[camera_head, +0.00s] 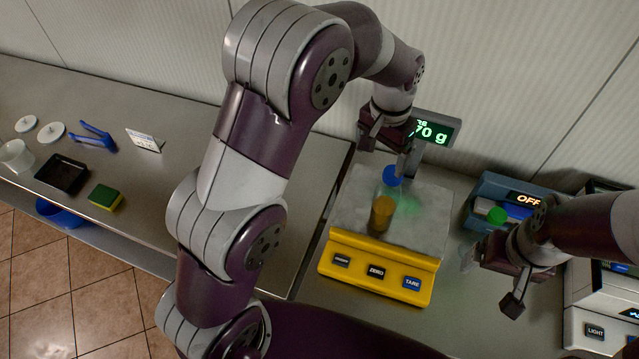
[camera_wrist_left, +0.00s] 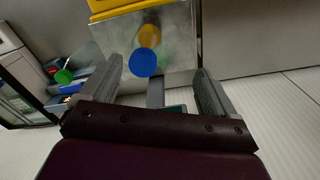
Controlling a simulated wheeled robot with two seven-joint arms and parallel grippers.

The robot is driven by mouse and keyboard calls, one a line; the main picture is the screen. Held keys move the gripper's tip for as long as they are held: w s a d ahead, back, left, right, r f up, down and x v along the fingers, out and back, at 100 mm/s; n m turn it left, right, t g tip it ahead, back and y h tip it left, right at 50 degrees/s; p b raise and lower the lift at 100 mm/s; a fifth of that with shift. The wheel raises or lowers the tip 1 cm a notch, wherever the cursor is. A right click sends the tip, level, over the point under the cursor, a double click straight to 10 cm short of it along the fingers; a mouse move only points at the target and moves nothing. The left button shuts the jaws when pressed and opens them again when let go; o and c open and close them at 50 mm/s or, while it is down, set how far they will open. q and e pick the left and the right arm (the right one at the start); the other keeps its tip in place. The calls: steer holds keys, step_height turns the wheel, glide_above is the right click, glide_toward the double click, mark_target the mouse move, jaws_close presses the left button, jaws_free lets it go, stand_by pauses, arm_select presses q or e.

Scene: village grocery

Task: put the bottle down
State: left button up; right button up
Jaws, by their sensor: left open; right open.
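The bottle (camera_head: 382,213) has a blue cap and amber contents and stands upright on the pale plate of the yellow scale (camera_head: 345,266). The scale's green display (camera_head: 436,130) is partly hidden and shows digits ending in 70 g. My left gripper (camera_head: 392,150) is open just behind and above the bottle, near the display. In the left wrist view, the bottle's cap (camera_wrist_left: 146,62) lies beyond the open fingers (camera_wrist_left: 157,88), with no finger closed on it. My right gripper (camera_head: 490,281) is open and empty, to the right of the scale.
A blue device reading OFF (camera_head: 513,190) with a green-capped item (camera_head: 496,216) stands right of the scale. A white machine (camera_head: 597,320) is at the far right. The left counter holds a black tray (camera_head: 62,174), a sponge (camera_head: 104,197), blue tongs (camera_head: 97,135) and a card (camera_head: 145,140).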

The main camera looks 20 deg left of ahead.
arm_select(q)
steer(key=s+a+f+n+t, duration=0.1)
steer(key=s+a+n, duration=0.1)
steer(key=s+a, duration=0.55)
steer(key=s+a+f+n, duration=0.15)
steer(key=s+a, duration=0.35)
steer(key=s, duration=0.5)
step_height(320, 180, down, 12)
steer(key=w+b, duration=0.1)
steer(key=b, duration=1.1)
steer(key=shift+r+n, duration=0.2)
steer(key=shift+n, duration=0.25)
arm_select(e)
step_height(320, 180, down, 12)
steer(key=shift+f, duration=0.2)
arm_select(q)
steer(key=shift+s, duration=0.1)
arm_select(e)
steer(key=shift+s+a, duration=0.15)
steer(key=shift+s, duration=0.05)
steer(key=shift+w, duration=0.1)
